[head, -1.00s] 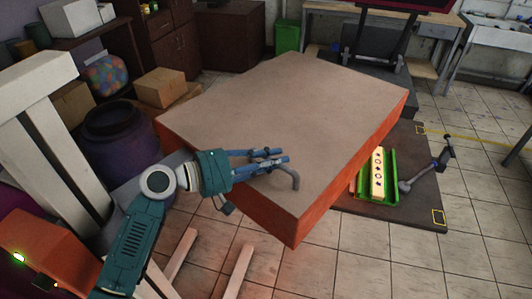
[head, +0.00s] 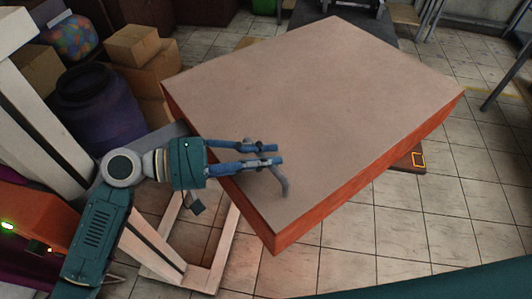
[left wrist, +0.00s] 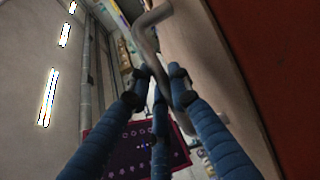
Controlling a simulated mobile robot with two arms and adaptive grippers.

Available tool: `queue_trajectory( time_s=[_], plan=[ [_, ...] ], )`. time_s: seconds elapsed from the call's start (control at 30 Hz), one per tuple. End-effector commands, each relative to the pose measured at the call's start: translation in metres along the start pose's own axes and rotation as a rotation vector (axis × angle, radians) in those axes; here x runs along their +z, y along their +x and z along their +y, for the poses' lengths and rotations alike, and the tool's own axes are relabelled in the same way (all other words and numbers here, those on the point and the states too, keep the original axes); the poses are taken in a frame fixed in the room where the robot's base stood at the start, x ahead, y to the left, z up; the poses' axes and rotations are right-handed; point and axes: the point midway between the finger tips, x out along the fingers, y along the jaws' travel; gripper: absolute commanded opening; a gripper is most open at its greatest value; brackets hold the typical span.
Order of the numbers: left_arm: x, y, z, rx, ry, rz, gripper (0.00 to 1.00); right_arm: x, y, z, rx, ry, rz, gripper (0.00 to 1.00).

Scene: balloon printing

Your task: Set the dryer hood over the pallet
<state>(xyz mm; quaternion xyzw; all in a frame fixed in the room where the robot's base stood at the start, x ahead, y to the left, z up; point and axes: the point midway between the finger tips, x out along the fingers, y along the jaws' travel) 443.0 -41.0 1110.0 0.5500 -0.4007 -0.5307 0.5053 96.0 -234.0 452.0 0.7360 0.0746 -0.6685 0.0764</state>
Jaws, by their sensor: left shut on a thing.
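The dryer hood (head: 320,90) is a large box with a grey-brown top and orange sides. It fills the middle of the head view, turned askew. My left gripper (head: 270,155) is shut on the curved metal handle (head: 283,183) near the hood's front left corner. The handle also shows in the left wrist view (left wrist: 144,42), beside the hood's orange side (left wrist: 275,60). Only a corner of the dark pallet (head: 405,166), with a yellow mark, shows past the hood's right edge. The rest is hidden, so I cannot tell how well they line up. My right gripper is out of view.
A purple barrel (head: 98,115) and cardboard boxes (head: 135,45) stand at the left. A white wooden frame (head: 205,235) is on the floor below the hood's left side. Tiled floor (head: 465,190) is open at the right. A patterned dark panel (left wrist: 135,150) shows in the left wrist view.

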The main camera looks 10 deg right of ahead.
Motion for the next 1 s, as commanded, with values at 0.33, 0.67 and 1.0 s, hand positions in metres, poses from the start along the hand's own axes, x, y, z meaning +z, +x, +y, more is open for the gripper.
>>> queue_trajectory(
  time_s=[0.33,0.67,1.0],
  plan=[
    [0.004,0.001,-0.004,-0.008,-0.002,-0.013,0.38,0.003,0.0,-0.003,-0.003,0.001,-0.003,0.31],
    [0.004,-0.023,-0.004,-0.01,-0.002,-0.008,0.38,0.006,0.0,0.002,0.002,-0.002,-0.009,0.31],
    [0.005,-0.071,-0.004,-0.009,-0.002,-0.012,0.38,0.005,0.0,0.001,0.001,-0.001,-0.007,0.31]
  ],
)
